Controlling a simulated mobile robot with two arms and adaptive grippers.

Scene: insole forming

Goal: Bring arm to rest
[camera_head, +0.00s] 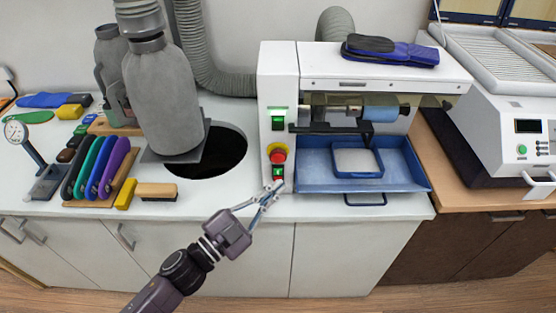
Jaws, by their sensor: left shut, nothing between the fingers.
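My left gripper (270,193) shows in the head view, its arm coming up from the bottom left. It is shut with nothing between its fingers. Its fingertips are in front of the lower front left part of the white grinding machine (375,66), close to the green button (279,171) under the red and yellow stop button (278,153). I cannot tell whether the fingertips touch the machine. My right gripper does not show.
A blue tray (408,176) holding a smaller blue tray sits below the machine's roller (380,113). Blue and black insoles (390,50) lie on top. Coloured insoles (100,168) stand in a rack. The floor in front is clear.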

